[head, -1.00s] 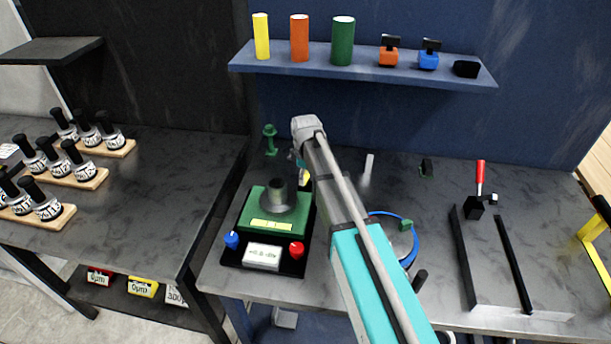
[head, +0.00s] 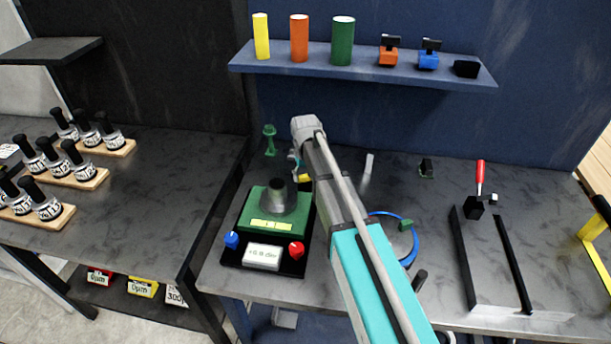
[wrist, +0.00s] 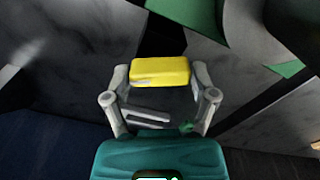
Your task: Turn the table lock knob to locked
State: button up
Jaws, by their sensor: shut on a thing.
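My gripper (wrist: 160,95) is shut on a yellow bar-shaped piece, which I take for the lock knob (wrist: 160,71); no lock marking is legible. The yellow piece also shows in the head view (head: 305,178), behind the green unit and partly hidden by my arm. The green tilting unit (head: 250,225) carries a grey cylinder (head: 277,190) on top. A blue knob (head: 232,240) and a red knob (head: 296,249) flank its small display (head: 262,256), and both are free of my gripper.
A green post (head: 270,140) stands behind the unit. A blue ring (head: 410,255) lies right of my arm, with a red-handled clamp (head: 480,180) farther right. A shelf (head: 350,74) with coloured cylinders hangs above. The bench between ring and clamp is mostly clear.

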jog(key=m, duration=0.5)
jog(key=shift+m, duration=0.3)
dwell(0.4)
jog(key=o, duration=1)
jog(key=shift+n, duration=0.4)
